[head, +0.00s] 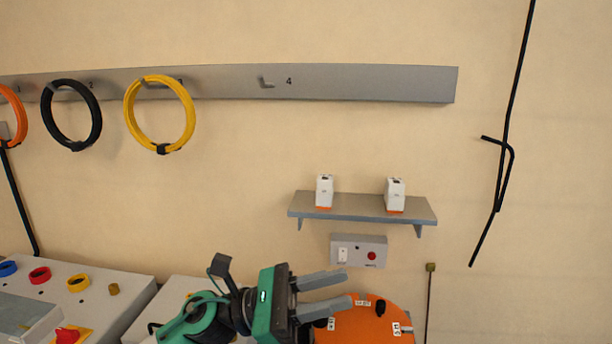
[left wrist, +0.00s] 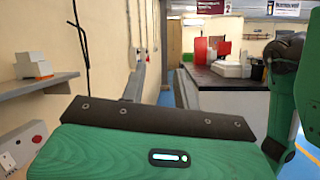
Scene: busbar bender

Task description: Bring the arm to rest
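My left gripper (head: 322,294) shows at the lower middle of the head view. Its two grey fingers point right and stand apart with nothing between them. The fingers are in front of and just above the orange round part (head: 365,325) of the machine. I cannot tell from this view whether they touch it. My right gripper is not in view.
A grey shelf (head: 362,207) with two white-and-orange devices is on the wall, above a switch box (head: 358,251). A hook rail (head: 230,83) holds a yellow coil (head: 190,118) and a black coil (head: 99,120); hook 4 is empty. A control panel (head: 118,290) stands lower left.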

